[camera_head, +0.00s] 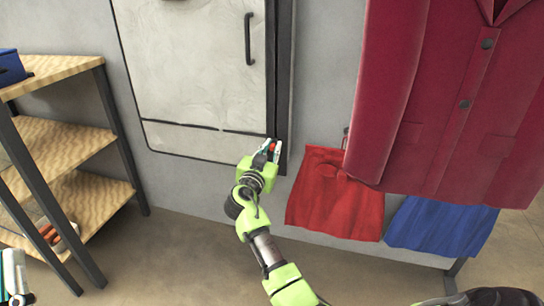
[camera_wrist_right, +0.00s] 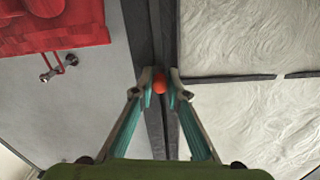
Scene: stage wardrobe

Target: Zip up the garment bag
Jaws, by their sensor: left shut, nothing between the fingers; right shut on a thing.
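The garment bag (camera_head: 195,70) hangs against the wall, with a pale front panel, black trim and a dark handle. A dark zipper strip (camera_head: 282,70) runs down its right side; the strip also shows in the right wrist view (camera_wrist_right: 168,35). My right gripper (camera_head: 270,150) is near the bag's lower right corner, shut on the small red-orange zipper pull (camera_wrist_right: 159,86), which sits between its fingertips on the strip. The gripper partly hides the pull in the head view. My left gripper (camera_head: 14,275) is shut and empty at the lower left edge, partly cut off, away from the bag.
A wooden shelf unit (camera_head: 70,65) with dark posts stands at the left, holding a blue box (camera_head: 10,68). A red jacket (camera_head: 440,110), red garment (camera_head: 335,195) and blue garment (camera_head: 440,225) hang at the right. Open floor (camera_head: 185,255) lies below the bag.

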